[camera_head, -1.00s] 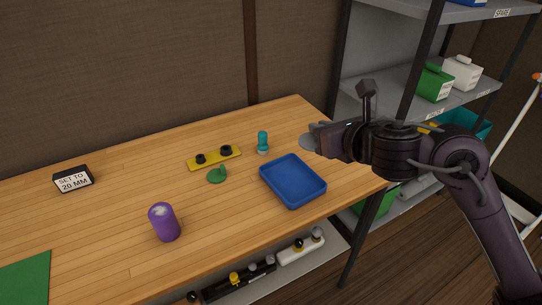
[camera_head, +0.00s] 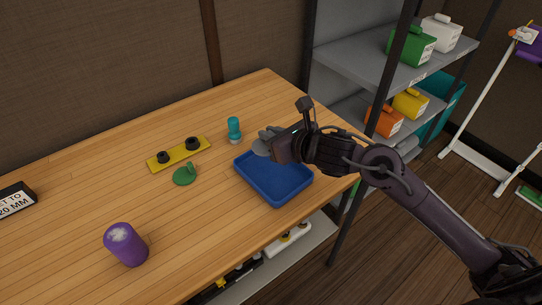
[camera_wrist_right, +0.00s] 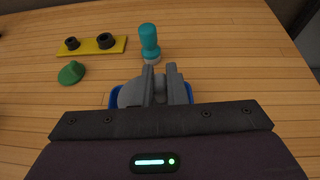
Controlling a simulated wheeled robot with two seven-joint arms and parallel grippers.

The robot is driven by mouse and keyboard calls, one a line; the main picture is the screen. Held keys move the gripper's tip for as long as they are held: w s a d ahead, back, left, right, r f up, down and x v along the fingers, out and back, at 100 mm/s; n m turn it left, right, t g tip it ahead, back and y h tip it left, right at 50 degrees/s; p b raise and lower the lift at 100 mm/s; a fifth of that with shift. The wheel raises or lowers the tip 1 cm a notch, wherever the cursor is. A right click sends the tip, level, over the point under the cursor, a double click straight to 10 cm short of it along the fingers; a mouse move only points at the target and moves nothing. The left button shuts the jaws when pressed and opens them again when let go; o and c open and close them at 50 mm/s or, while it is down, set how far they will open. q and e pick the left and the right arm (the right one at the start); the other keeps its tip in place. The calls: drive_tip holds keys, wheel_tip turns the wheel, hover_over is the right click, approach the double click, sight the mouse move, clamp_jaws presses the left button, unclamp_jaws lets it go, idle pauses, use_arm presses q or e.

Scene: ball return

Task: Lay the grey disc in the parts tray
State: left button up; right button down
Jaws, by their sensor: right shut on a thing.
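My right gripper (camera_head: 275,142) is shut on the grey disc (camera_head: 261,148) and holds it above the back part of the blue parts tray (camera_head: 273,198). In the right wrist view the gripper (camera_wrist_right: 159,76) hides much of the disc (camera_wrist_right: 131,93). Edges of the blue tray (camera_wrist_right: 113,98) show on both sides behind it. In the head view the tray looks empty where its floor shows. My left gripper is not in view.
A teal stamp-like piece (camera_head: 234,129) stands just behind the tray. A green knobbed piece (camera_head: 184,176), a yellow plate with black knobs (camera_head: 179,155) and a purple cylinder (camera_head: 126,244) are to the left. A metal shelf (camera_head: 365,58) stands at the right.

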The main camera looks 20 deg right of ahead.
wheel_tip(320, 180, down, 2)
drive_tip(key=shift+f, duration=0.4)
wheel_tip(320, 180, down, 4)
drive_tip(key=shift+r, duration=0.15)
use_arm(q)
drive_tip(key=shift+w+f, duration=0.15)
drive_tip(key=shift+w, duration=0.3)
use_arm(e)
drive_tip(key=shift+b, duration=0.35)
drive_tip(key=c, duration=1.5)
unclamp_jaws()
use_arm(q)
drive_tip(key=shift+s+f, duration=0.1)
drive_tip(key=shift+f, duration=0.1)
use_arm(e)
drive_tip(key=shift+o, duration=0.2)
